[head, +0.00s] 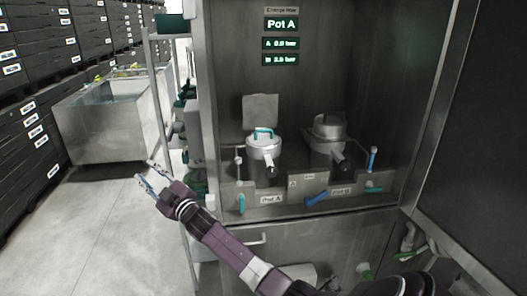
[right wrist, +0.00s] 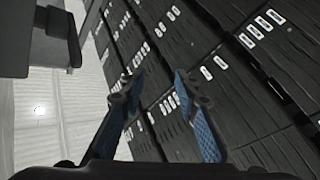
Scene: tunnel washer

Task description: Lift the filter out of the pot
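Pot A (head: 263,154) is a metal pot on the left of the cabinet recess, with its square lid (head: 261,111) standing up behind it. A teal handle (head: 264,131) shows at the pot's mouth; the filter's body is hidden inside. My right gripper (head: 146,171) is left of the cabinet, over the floor and well apart from the pot. Its two blue-padded fingers are spread and empty in the right wrist view (right wrist: 158,80). My left gripper is not in view.
Pot B (head: 328,132) stands right of Pot A and looks closed. Valve handles line the panel (head: 288,197) in front. A sign (head: 281,24) reads Pot A. A shelf rack (head: 160,100) stands left of the cabinet; a metal tub (head: 112,130) is farther left. Floor between is clear.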

